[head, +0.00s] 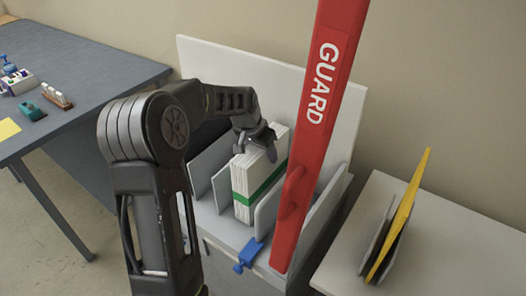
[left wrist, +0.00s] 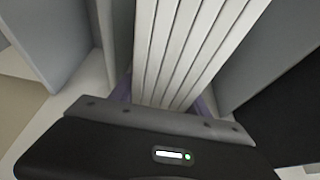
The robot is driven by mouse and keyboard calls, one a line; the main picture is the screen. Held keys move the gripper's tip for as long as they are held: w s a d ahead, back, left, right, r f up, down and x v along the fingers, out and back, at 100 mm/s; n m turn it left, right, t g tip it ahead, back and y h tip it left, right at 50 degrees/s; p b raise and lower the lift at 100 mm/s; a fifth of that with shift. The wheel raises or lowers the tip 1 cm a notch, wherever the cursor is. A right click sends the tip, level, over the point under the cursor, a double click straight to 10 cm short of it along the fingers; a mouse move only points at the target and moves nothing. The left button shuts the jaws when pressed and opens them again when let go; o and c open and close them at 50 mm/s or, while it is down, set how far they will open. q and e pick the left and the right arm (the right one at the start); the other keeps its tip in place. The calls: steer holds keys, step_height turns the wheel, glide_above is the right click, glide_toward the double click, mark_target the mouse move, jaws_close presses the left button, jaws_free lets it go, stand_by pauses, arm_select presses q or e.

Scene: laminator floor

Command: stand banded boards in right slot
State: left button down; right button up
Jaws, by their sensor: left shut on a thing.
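The banded boards (head: 244,188) are a stack of white boards with a green band (head: 265,186) around them. They stand nearly upright between two grey dividers of the pale slotted rack (head: 215,222). My left gripper (head: 257,143) is shut on their upper end from above. In the left wrist view the boards' edges (left wrist: 190,50) run up from between the fingers, with grey walls on both sides. I cannot tell whether their bottom rests on the rack. The right-hand slot is partly hidden behind the red guard. My right gripper is not in view.
A red bar marked GUARD (head: 325,75) leans steeply across the rack's right part, close to the boards. A blue clamp (head: 248,255) sits at its front edge. A pale table (head: 450,250) at right holds a yellow and grey stand (head: 397,225). A dark desk (head: 75,65) is at left.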

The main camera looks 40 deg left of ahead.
arm_select(q)
steer(key=shift+f, duration=0.1)
steer(key=c, duration=1)
jaws_free()
steer(key=shift+f, duration=0.15)
steer(key=o, duration=0.5)
steer(key=b+v, duration=0.1)
steer(key=v, duration=1.1)
